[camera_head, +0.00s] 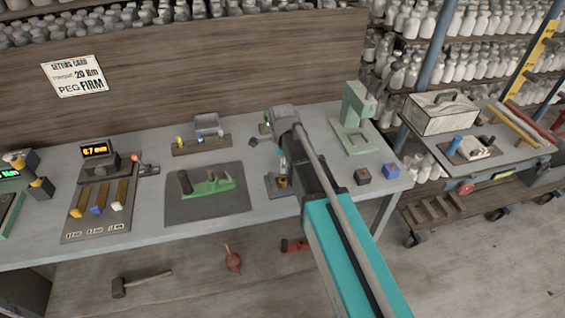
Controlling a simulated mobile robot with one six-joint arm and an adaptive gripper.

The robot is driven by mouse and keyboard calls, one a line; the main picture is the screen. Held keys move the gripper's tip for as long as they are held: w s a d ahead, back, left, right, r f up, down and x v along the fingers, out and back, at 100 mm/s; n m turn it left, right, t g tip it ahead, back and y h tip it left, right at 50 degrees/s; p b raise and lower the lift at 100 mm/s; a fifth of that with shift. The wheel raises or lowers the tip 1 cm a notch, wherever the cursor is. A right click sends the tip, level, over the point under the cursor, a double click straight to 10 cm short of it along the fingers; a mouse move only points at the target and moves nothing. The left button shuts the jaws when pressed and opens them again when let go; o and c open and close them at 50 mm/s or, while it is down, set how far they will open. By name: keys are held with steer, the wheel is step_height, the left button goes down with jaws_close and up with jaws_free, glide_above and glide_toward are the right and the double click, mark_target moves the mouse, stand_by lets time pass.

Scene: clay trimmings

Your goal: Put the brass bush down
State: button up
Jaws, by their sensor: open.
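The brass bush (283,182) is a small gold-coloured piece. It appears to stand on a small dark grey plate (272,191) on the bench, just left of my arm's dark link. My gripper (279,163) is above and close to the bush, open. My own arm partly hides the gripper and the right side of the plate. At this size I cannot tell whether the fingers touch the bush.
A dark mat (235,205) with a green fixture lies to the left. A brown block (362,176) and a blue block (391,171) sit right of my arm. A pale green press (355,120) stands behind them. The bench front between mat and plate is clear.

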steer(key=shift+r+p, duration=1.1)
steer(key=shift+r, duration=0.25)
steer(key=shift+d, duration=0.1)
steer(key=s+d+n, duration=0.6)
steer(key=d+n, duration=0.2)
steer(key=d, duration=0.1)
steer(key=s+d+n, duration=0.7)
steer(key=d+n, duration=0.2)
steer(key=d, duration=0.1)
steer(key=shift+s+d, duration=0.15)
